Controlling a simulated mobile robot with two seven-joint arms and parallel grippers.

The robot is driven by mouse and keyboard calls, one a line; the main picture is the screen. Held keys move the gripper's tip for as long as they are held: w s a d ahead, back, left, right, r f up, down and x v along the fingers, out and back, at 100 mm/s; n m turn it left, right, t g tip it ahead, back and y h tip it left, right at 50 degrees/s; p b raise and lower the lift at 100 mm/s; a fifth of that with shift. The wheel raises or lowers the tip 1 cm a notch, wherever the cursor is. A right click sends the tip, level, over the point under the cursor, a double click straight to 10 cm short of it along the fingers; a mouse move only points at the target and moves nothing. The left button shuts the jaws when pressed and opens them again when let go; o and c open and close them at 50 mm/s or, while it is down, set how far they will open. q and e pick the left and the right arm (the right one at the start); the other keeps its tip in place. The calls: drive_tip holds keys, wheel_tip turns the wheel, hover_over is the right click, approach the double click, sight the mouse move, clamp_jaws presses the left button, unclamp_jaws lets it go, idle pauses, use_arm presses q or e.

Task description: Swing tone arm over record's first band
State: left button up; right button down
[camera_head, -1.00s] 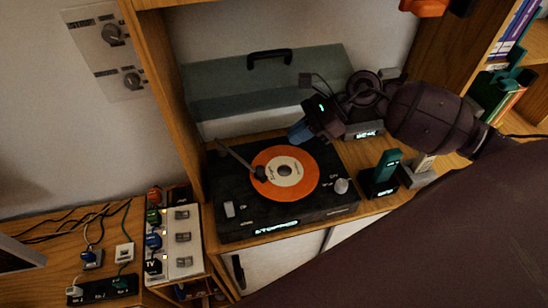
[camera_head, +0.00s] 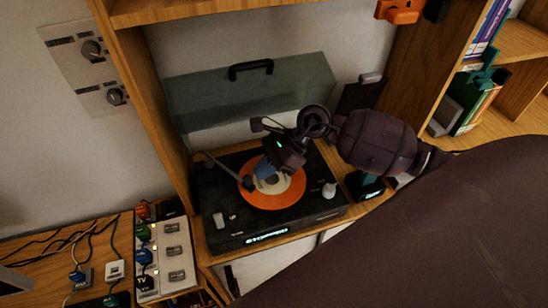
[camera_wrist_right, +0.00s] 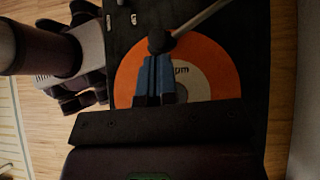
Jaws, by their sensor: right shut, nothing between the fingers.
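The orange record (camera_head: 287,194) with a pale label lies on the black turntable (camera_head: 216,205). The grey tone arm (camera_head: 222,168) comes from the turntable's back left, and its dark head (camera_head: 247,183) is over the record's left edge. My right gripper (camera_head: 262,170), with blue fingers, is shut and empty above the record, just right of that head. In the right wrist view the fingers (camera_wrist_right: 155,78) point at the tone arm head (camera_wrist_right: 160,42), very close; whether they touch I cannot tell. The fingers hide part of the label. My left gripper is not in view.
The turntable display (camera_head: 267,236) seems to read "STOPPED". A raised greenish lid (camera_head: 215,95) stands behind. A white knob (camera_head: 329,190) sits at the deck's right. A wooden upright (camera_head: 160,130) borders the left; a switch panel (camera_head: 175,250) is at lower left.

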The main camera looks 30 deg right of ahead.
drive_tip(key=shift+a+f, duration=0.2)
drive_tip(key=shift+a, duration=0.05)
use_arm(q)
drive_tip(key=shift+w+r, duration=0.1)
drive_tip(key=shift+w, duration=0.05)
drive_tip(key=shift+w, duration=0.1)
use_arm(e)
drive_tip(key=shift+a, duration=0.8)
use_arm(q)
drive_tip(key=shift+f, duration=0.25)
use_arm(e)
drive_tip(key=shift+d, duration=0.1)
